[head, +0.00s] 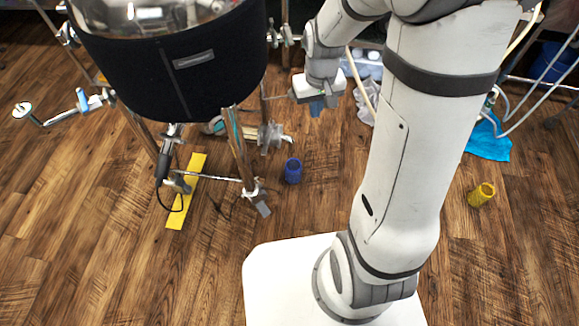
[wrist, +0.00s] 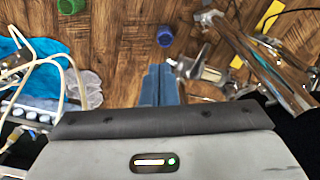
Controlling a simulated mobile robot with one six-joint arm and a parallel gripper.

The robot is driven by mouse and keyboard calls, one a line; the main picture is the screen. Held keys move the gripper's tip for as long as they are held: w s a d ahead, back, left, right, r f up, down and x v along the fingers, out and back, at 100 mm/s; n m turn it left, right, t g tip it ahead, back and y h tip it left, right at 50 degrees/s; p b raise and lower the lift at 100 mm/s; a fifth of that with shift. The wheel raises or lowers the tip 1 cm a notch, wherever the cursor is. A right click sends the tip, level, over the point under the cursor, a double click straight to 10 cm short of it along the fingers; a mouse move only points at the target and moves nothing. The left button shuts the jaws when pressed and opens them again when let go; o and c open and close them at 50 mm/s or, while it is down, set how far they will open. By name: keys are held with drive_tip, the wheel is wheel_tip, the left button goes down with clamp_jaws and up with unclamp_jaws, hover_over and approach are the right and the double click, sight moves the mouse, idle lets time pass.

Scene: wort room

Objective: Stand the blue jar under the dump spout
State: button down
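The blue jar (head: 293,170) stands upright on the wooden floor, right of the tripod under the dark-jacketed vessel (head: 190,70). It also shows at the top of the wrist view (wrist: 165,36), beyond my fingertips and apart from them. My gripper (head: 316,108) hangs above the floor behind the jar in the head view. Its blue fingers (wrist: 159,80) lie together in the wrist view with nothing visible between them. A metal fitting with a black cable (head: 172,140) hangs below the vessel; I cannot tell for sure whether it is the dump spout.
Tripod legs (head: 240,150) and a clamp stand near the blue jar. A yellow strip (head: 187,190) lies on the floor beneath the vessel. A yellow jar (head: 481,194) is at right, near a blue cloth (head: 488,138). A green jar (wrist: 70,6) shows in the wrist view.

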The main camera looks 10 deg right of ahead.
drive_tip(key=s+r+m, duration=0.1)
drive_tip(key=s+r, duration=0.8)
drive_tip(key=s, duration=0.5)
drive_tip(key=shift+s+r, duration=0.15)
drive_tip(key=shift+s, duration=0.1)
drive_tip(key=c, duration=2.2)
unclamp_jaws()
